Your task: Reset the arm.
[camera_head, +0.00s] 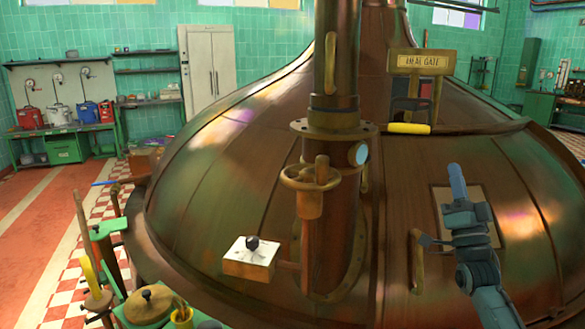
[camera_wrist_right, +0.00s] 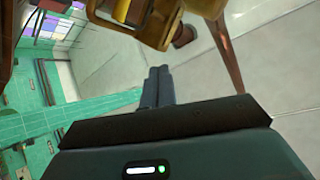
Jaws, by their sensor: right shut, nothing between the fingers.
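My right arm comes in from the lower right of the head view. My right gripper (camera_head: 457,172) points up in front of the large copper kettle (camera_head: 240,175). Its fingers are together and hold nothing. In the right wrist view the two fingers (camera_wrist_right: 158,75) lie side by side with no object between them. My left arm and gripper are not in view.
A copper column (camera_head: 335,225) with a handwheel (camera_head: 310,178) and a white knob box (camera_head: 249,262) stands left of my right arm. A brass sign (camera_head: 421,62) and a curved handle (camera_head: 416,262) are near it. Tools and pots crowd the lower left.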

